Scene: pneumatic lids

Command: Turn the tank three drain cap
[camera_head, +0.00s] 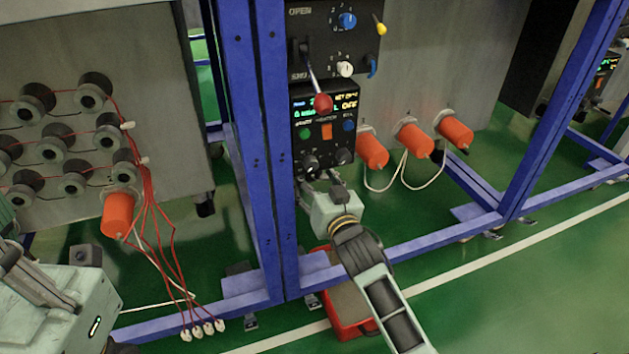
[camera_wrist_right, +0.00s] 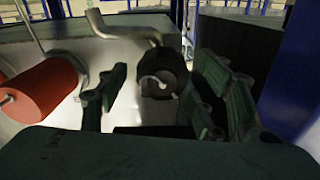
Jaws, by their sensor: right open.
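A black round cap (camera_wrist_right: 163,72) with a curved light handle on its face shows in the right wrist view, just below a bent metal pipe. No tank number can be read. My right gripper (camera_head: 321,184) is open below the control panel's lower black knobs. In the right wrist view its green fingers (camera_wrist_right: 165,98) stand on either side of the black cap; contact cannot be told. In the head view the gripper and panel hide this cap. My left gripper (camera_head: 38,278) is partly in view at the lower left, its jaw opening unclear.
The control panel (camera_head: 325,128) has a red-tipped lever (camera_head: 322,103) sticking out above my gripper. Several orange cylinders flank it, one of them at right (camera_head: 372,151). Blue frame posts (camera_head: 243,140) stand close left.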

